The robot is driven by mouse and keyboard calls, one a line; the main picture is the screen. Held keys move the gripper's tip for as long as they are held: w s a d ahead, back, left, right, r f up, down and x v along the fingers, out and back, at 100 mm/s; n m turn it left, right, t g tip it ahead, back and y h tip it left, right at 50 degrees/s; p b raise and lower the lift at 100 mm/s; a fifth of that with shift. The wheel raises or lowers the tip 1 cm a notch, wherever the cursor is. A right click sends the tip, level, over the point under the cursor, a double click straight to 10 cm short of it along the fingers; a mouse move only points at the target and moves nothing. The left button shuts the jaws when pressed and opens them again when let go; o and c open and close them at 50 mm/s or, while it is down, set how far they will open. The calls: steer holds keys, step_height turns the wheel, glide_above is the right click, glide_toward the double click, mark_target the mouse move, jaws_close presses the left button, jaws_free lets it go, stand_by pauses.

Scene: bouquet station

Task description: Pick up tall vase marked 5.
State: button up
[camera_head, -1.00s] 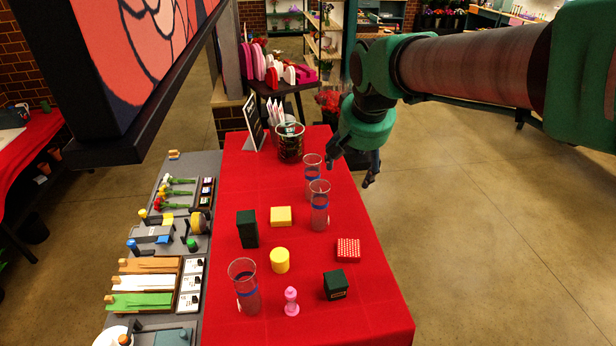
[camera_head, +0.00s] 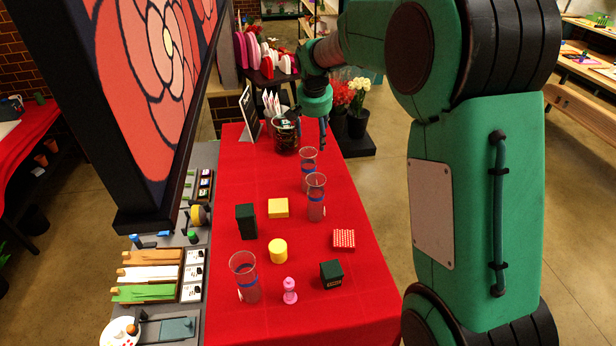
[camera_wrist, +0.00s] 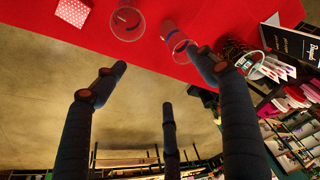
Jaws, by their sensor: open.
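Three clear glass vases with blue bands stand upright on the red table (camera_head: 235,310): a rear vase (camera_head: 308,170), a middle vase (camera_head: 316,200) just in front of it, and a front-left vase (camera_head: 244,278). I cannot read a 5 on any of them. My gripper (camera_head: 311,137) is above the table's far right edge, behind the rear vase. In the wrist view my gripper (camera_wrist: 148,55) is open and empty, its fingers spread. One finger overlaps a vase (camera_wrist: 180,46) there; contact cannot be told. Another vase (camera_wrist: 127,22) shows beyond the fingers.
A dark pot (camera_head: 285,135) and a black sign (camera_head: 249,113) stand at the table's far end, near my gripper. Several small items, including a dark green box (camera_head: 246,222), a yellow block (camera_head: 278,208) and a red dotted box (camera_head: 344,239), stand nearer. A hanging picture panel is upper left.

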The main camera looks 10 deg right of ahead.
steer(key=p, duration=0.2)
glide_above(308, 162)
step_height(308, 162, down, 9)
steer(key=shift+s+a+m, duration=0.1)
steer(key=shift+a+m, duration=0.3)
steer(key=shift+a, duration=0.05)
steer(key=shift+f, duration=0.15)
steer(key=shift+x, duration=4.15)
steer(key=shift+s+d+f, duration=0.1)
steer(key=shift+f, duration=0.05)
steer(key=shift+p+x, duration=0.55)
steer(key=shift+x, duration=1.9)
steer(key=shift+s+d+f, duration=0.1)
steer(key=shift+s, duration=0.05)
jaws_close()
